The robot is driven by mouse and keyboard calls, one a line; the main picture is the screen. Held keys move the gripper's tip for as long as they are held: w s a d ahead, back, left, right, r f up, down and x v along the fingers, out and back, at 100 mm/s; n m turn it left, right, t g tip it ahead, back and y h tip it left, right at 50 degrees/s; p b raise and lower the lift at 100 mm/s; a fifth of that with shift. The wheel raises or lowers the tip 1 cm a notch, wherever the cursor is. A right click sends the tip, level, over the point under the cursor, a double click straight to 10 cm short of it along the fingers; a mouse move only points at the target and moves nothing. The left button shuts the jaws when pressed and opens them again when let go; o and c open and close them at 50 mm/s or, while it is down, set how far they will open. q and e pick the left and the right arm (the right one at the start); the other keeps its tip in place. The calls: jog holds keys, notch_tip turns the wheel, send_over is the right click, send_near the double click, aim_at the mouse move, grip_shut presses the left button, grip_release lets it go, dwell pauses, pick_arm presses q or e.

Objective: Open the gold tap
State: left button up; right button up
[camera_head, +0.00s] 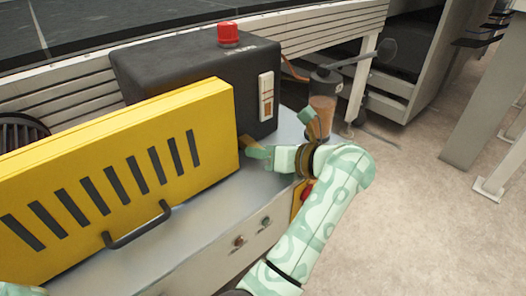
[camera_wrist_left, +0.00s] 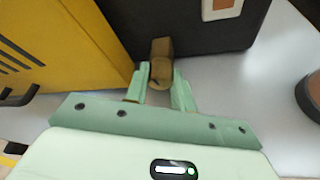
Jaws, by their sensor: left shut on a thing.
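The gold tap (camera_wrist_left: 161,50) shows in the left wrist view as a small brown-gold block with a rounded lower part, at the foot of the black box. In the head view a small part of the gold tap (camera_head: 246,141) shows between the yellow panel and the black box. My left gripper (camera_wrist_left: 160,86) has its two mint fingers on either side of the tap's lower part and is shut on it. In the head view my left gripper (camera_head: 254,152) is at the tap, partly hidden by my own wrist. My right gripper is not in view.
A yellow slotted panel (camera_head: 120,150) with a black handle stands left of the tap. The black box (camera_head: 200,75) carries a red button (camera_head: 229,34). A brown container (camera_head: 322,108) stands behind my wrist. The grey top (camera_head: 190,215) is bare in front.

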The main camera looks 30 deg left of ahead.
pick_arm(q)
jog(key=shift+f+n+t+h, duration=0.1)
jog(key=shift+n+t+h, duration=0.25)
jog(key=shift+n, duration=0.35)
jog(key=shift+n+t+b, duration=0.3)
jog(key=shift+n+t, duration=0.1)
jog(key=shift+t, duration=0.05)
jog(key=shift+s+n, duration=0.1)
jog(key=shift+n, duration=0.3)
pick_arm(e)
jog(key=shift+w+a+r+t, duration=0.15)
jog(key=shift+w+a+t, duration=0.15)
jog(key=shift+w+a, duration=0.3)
pick_arm(q)
jog(key=shift+t+h, duration=0.25)
jog(key=shift+t, duration=0.05)
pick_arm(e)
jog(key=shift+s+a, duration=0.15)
pick_arm(q)
jog(key=o, duration=0.7)
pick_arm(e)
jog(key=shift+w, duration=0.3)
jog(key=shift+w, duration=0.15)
